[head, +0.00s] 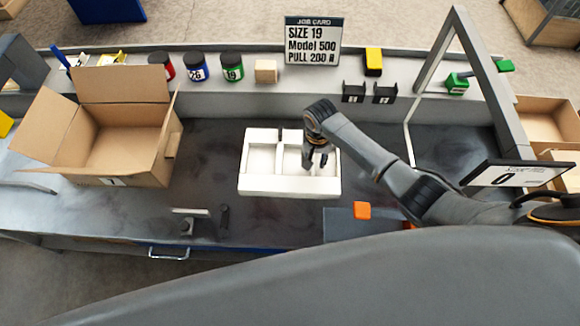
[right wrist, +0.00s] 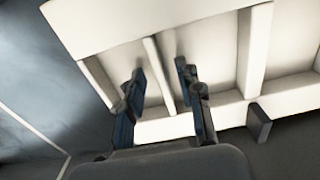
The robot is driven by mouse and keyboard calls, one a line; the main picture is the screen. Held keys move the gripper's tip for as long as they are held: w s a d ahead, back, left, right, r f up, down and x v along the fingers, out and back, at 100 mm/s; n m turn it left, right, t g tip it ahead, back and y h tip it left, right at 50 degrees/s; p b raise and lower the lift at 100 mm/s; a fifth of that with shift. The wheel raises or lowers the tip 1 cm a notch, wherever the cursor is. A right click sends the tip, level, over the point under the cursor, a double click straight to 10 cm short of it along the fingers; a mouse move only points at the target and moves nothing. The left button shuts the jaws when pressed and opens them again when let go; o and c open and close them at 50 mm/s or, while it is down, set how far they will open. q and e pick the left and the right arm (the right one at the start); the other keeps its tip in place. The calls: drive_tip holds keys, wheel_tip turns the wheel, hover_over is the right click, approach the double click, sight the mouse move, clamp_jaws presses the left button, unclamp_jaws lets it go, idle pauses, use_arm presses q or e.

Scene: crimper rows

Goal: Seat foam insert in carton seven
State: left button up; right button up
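The white foam insert (head: 290,187) lies on the dark bench in the middle of the head view. It is a shallow block with pockets split by thin walls. My right gripper (head: 318,161) points down over its right part. In the right wrist view my right gripper (right wrist: 160,80) is open, its two fingers apart on either side of a thin dividing wall of the foam insert (right wrist: 205,18). Contact with the wall cannot be told. The open carton (head: 145,140) stands left of the insert with flaps spread; its small front label is hard to read. My left gripper is not in view.
Red, blue and green jars (head: 232,67) and a job card (head: 313,40) stand on the back ledge. An orange block (head: 362,210) lies right of the insert. A grey frame (head: 480,75) rises at right. Bench between carton and insert is clear.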

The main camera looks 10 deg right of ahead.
clamp_jaws()
idle(0.4)
